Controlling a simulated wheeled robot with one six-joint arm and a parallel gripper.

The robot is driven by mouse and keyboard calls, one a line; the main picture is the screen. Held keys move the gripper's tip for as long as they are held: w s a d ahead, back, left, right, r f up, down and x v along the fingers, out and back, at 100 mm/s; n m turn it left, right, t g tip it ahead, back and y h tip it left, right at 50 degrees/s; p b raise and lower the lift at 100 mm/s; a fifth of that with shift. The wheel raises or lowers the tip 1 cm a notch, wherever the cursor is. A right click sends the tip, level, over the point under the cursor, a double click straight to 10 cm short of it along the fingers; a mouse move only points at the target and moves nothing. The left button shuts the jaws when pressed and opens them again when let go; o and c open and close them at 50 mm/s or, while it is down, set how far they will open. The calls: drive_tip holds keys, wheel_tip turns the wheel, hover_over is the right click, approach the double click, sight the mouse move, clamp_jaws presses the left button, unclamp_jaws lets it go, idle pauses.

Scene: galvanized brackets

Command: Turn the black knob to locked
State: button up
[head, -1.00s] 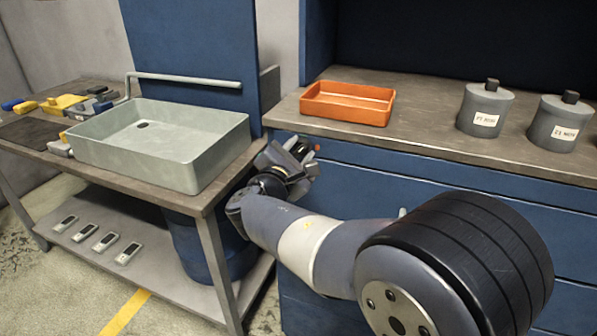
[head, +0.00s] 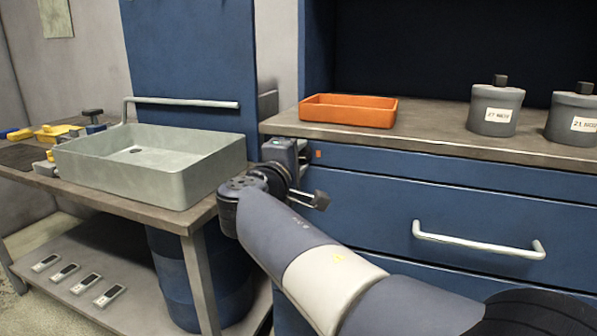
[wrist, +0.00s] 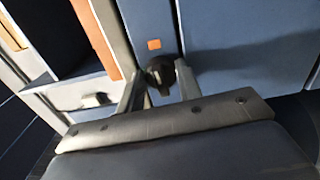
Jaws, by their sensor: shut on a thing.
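The black knob (wrist: 160,70) sits on the blue cabinet front, between the two fingers of my gripper (wrist: 160,86) in the wrist view. The fingers are shut on it from either side. I cannot read the knob's setting.
Blue drawers with a pale bar handle (head: 478,242) lie right of my gripper. An orange tray (head: 348,111) and two grey canisters (head: 497,108) stand on the counter above. A grey-green basin (head: 150,165) sits on the bench at left, close to my wrist.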

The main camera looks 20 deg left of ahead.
drive_tip(key=shift+m+b, duration=0.35)
drive_tip(key=shift+m, duration=0.05)
drive_tip(key=o, duration=0.9)
drive_tip(key=shift+o, duration=0.2)
drive_tip(key=shift+s, duration=0.1)
drive_tip(key=s+p, duration=0.1)
drive_tip(key=s, duration=0.9)
drive_tip(key=shift+s+a, duration=0.3)
drive_tip(key=shift+a, duration=0.1)
drive_tip(key=w, duration=1)
drive_tip(key=shift+w+d, duration=0.4)
